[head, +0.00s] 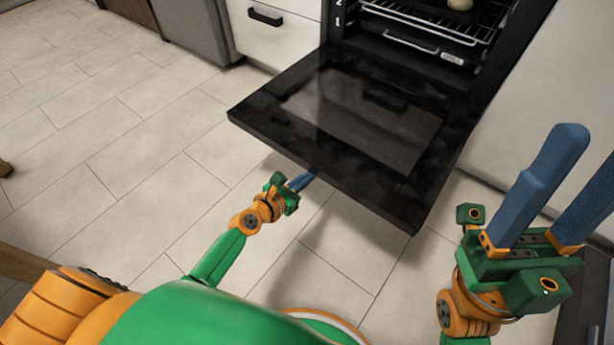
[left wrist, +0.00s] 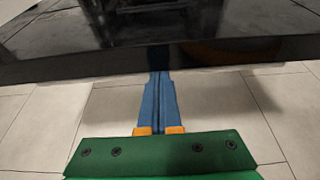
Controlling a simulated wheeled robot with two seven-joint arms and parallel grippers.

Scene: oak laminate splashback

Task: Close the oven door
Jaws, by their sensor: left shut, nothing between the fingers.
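The oven door (head: 350,125) is black with a dark glass panel. It hangs open, folded down and out in front of the oven (head: 440,45). My left gripper (head: 304,180) is at the door's front edge, with its blue fingertips partly hidden under the door. In the left wrist view, the closed fingers (left wrist: 158,100) reach to the door's edge (left wrist: 90,66), and their tips are hidden there. I cannot tell whether they touch it. My right gripper (head: 590,160) is open and empty to the right of the door, its fingers pointing up.
Inside the oven is a wire rack (head: 430,25) with a small pale round item (head: 459,4) on it. A white drawer front (head: 275,35) stands left of the oven and a pale cabinet panel (head: 545,100) right of it.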

